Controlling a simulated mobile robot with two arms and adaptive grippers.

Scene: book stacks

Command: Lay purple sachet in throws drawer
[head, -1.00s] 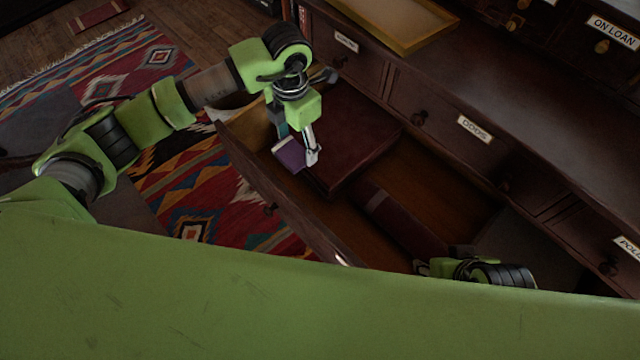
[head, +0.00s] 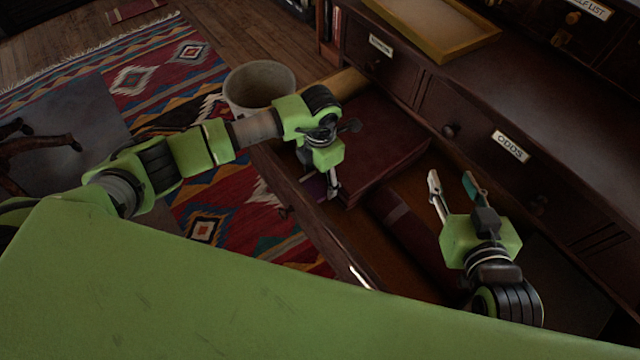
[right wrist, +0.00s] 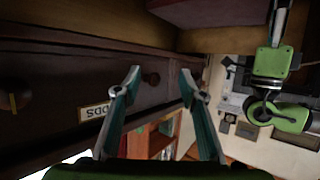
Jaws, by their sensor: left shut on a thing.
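The purple sachet (head: 314,187) shows as a small dark purple patch at the left end of the open drawer (head: 318,222). Most of it is hidden by my left gripper (head: 332,188), which points down and is shut on it, beside a large dark red book-like block (head: 385,135). I cannot tell whether the sachet touches the drawer floor. The drawer's front label is too slanted to read. My right gripper (head: 452,180) is open and empty above the right part of the drawer. Its spread fingers also show in the right wrist view (right wrist: 160,84).
A dark maroon bound item (head: 408,230) lies in the drawer's middle. The closed ODDS drawer (head: 470,140) is behind. A yellow-rimmed tray (head: 440,28) sits on the cabinet top. A pale bin (head: 260,84) stands on the floor behind my left arm.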

